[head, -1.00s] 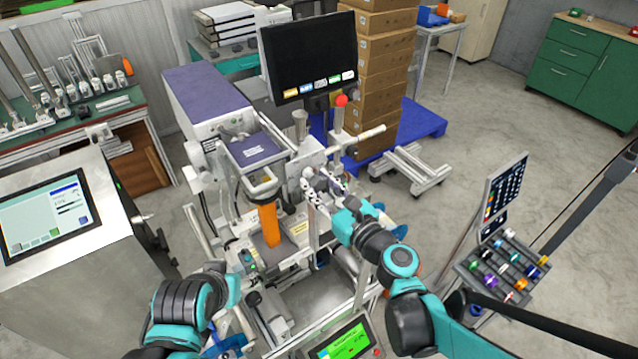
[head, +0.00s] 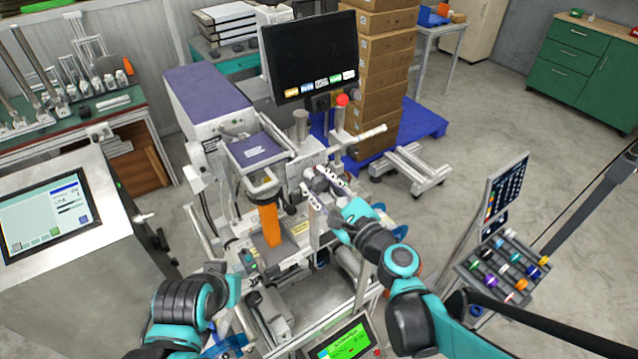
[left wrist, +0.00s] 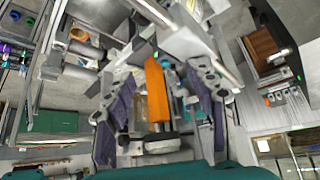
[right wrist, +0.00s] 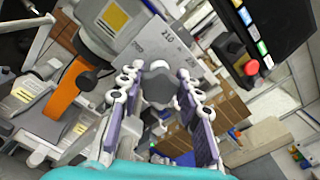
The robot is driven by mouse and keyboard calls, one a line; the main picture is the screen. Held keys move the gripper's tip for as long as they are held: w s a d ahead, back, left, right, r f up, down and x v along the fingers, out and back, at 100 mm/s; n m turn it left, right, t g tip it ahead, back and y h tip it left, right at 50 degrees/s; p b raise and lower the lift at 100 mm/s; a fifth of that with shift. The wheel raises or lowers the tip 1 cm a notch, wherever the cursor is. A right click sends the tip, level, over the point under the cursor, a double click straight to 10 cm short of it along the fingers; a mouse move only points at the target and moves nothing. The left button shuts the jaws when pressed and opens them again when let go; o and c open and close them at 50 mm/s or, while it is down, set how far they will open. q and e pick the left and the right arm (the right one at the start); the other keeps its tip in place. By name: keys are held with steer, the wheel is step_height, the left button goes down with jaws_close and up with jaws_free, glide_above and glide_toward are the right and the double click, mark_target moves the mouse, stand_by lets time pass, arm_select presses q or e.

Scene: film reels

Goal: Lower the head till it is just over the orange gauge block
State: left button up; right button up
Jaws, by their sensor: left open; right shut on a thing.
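The orange gauge block (head: 268,224) stands upright on the machine's bed, under the purple-topped head (head: 258,152) with its dark ring (head: 263,186). In the head view the block's top meets the ring's lower edge; I cannot tell if there is a gap. My right gripper (head: 317,184) is shut on a dark grey lobed knob (right wrist: 157,87) on the machine's front right. The block also shows left of it in the right wrist view (right wrist: 62,92). My left gripper (left wrist: 160,78) is open and empty, its fingers framing the block (left wrist: 155,95) in the left wrist view.
A monitor (head: 308,58) and a red button (head: 342,100) stand behind the knob. A touchscreen console (head: 45,220) is at left, and a tray of coloured reels (head: 503,268) at right. A small green display (head: 345,343) is at the front. Open floor lies to the right.

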steer(key=shift+w+d+r, duration=0.1)
steer(key=shift+r, duration=0.05)
steer(key=o, duration=1.2)
steer(key=shift+c, duration=0.2)
steer(key=v, duration=1.2)
